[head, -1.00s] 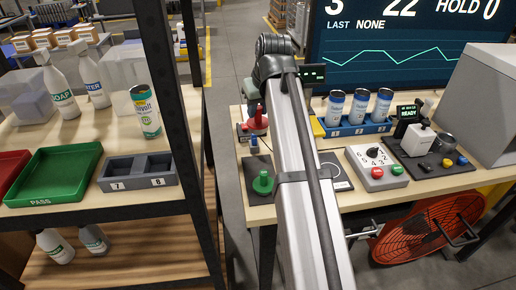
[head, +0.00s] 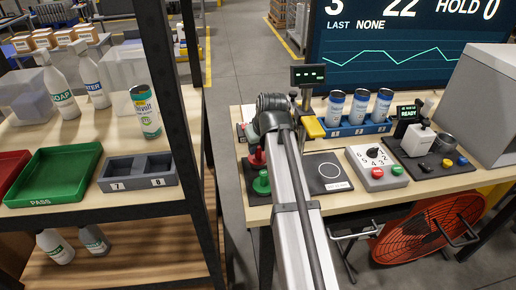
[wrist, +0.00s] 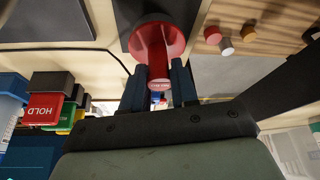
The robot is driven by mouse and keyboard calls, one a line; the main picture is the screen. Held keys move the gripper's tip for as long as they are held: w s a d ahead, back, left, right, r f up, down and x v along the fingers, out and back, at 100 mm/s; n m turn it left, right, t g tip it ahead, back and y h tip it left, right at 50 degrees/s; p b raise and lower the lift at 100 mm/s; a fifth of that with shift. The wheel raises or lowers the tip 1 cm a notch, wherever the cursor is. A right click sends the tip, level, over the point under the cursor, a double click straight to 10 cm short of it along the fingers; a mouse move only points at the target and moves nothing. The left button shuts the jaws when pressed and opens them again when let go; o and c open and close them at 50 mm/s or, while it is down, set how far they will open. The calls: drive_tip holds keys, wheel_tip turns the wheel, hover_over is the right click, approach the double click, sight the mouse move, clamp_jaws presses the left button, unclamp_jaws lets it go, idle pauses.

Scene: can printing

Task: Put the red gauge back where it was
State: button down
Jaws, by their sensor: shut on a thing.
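The red gauge has a round flange and a handle. In the wrist view the red gauge (wrist: 160,42) is between the two dark fingers of my gripper (wrist: 158,82), which is shut on its handle. Its flange overlaps a dark pad (wrist: 128,12); I cannot tell whether they touch. In the head view the red gauge (head: 256,159) shows just left of my arm, behind the green gauge (head: 262,184). The green gauge stands on a dark pad (head: 249,196) near the table's left front. My arm hides the fingers there.
A blue rack (head: 345,129) with three cans stands at the back. A dark plate with a white circle (head: 326,172) lies right of my arm, beside a grey dial box (head: 376,168). The wrist view shows a red HOLD block (wrist: 43,108) at left.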

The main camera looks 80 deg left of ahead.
drive_tip(key=shift+f, duration=0.5)
drive_tip(key=c, duration=0.9)
unclamp_jaws()
drive_tip(key=shift+f, duration=0.1)
drive_tip(key=shift+o, duration=0.2)
drive_tip(key=v, duration=1.2)
